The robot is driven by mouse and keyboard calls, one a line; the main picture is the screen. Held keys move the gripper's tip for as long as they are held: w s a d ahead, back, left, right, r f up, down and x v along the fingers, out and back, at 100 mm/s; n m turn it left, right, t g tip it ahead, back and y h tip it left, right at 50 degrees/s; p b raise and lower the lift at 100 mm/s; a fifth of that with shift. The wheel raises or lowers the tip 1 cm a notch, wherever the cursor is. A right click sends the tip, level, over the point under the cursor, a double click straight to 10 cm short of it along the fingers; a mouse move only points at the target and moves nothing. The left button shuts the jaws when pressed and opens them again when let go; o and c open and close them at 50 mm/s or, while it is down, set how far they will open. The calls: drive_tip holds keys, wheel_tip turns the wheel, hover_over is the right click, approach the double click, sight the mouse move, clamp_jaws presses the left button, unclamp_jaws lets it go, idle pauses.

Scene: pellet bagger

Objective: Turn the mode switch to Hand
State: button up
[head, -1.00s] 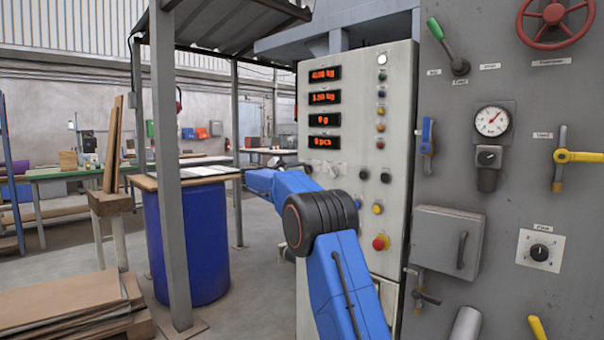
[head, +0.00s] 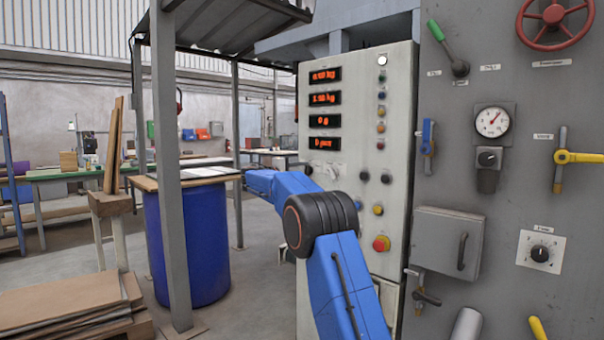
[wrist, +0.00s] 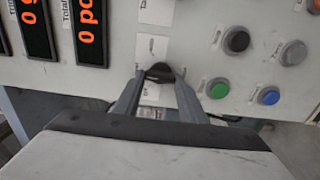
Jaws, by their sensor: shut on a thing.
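The mode switch appears to be the black knob (wrist: 159,71) on the pale panel in the wrist view. My gripper (wrist: 156,78) is shut on this knob, with one finger on each side. The knob's handle lies roughly across the picture. White labels sit around it, but their print is too small to read, so I cannot tell which position it points to. In the head view, my blue arm reaches to the pale control cabinet (head: 345,215), and the fingers and knob cannot be made out clearly there.
Black (wrist: 236,40), green (wrist: 218,88) and blue (wrist: 268,96) buttons lie right of the knob. Red displays (head: 324,98) are above on the cabinet. A red button (head: 381,243) is lower down. A grey post (head: 168,170) and blue drum (head: 205,240) stand left of my arm.

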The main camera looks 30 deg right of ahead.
drive_tip(key=shift+f, duration=0.15)
drive_tip(key=o, duration=1.1)
drive_tip(key=shift+c, duration=0.2)
drive_tip(key=v, duration=1.7)
drive_tip(key=shift+a, duration=0.25)
drive_tip(key=shift+s, duration=0.1)
